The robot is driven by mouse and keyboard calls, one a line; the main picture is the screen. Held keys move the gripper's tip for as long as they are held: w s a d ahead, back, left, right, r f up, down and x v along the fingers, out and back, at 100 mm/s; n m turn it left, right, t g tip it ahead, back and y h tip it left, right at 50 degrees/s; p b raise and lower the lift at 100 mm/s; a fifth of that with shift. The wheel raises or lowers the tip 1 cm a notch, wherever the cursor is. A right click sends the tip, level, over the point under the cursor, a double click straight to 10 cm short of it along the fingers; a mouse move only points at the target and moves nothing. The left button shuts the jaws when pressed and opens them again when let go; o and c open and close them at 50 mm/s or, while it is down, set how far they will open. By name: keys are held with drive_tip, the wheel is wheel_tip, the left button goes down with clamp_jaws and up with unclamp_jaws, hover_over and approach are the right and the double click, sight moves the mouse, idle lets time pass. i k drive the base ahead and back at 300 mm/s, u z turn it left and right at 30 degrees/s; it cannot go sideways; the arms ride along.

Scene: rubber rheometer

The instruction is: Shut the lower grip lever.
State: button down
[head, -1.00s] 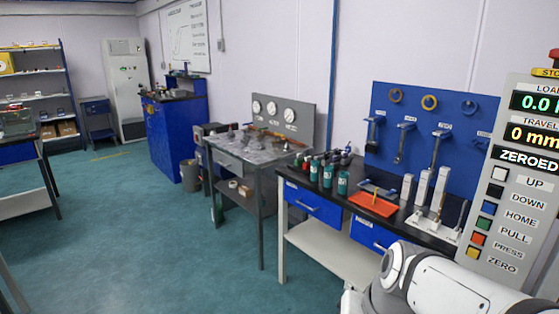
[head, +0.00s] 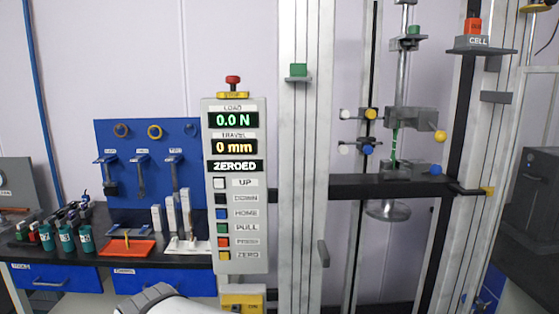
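The test frame stands in the middle and right of the head view. A grey upper grip (head: 410,117) hangs above a lower grip (head: 398,171) on the dark crosshead (head: 345,187). A green strip (head: 394,146) runs upright between the grips. A lever with a yellow ball (head: 440,137) is at the upper grip's right. A blue ball (head: 436,170) is at the lower grip's right; I cannot tell clearly how its lever sits. My gripper is not in view; only part of my white arm shows at the bottom.
A control panel (head: 235,185) with a red stop button (head: 233,80) stands left of the frame, reading 0.0 N, 0 mm and ZEROED. Pale uprights (head: 302,200) flank the grips. White, yellow and blue knobs (head: 368,149) sit left of them. A bench (head: 190,260) stands at left.

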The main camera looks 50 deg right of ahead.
sight(436, 170)
drive_tip(key=z, duration=2.6)
drive_tip(key=k, duration=1.25)
drive_tip(key=z, duration=0.6)
drive_tip(key=i, duration=1.85)
drive_tip(key=u, duration=0.5)
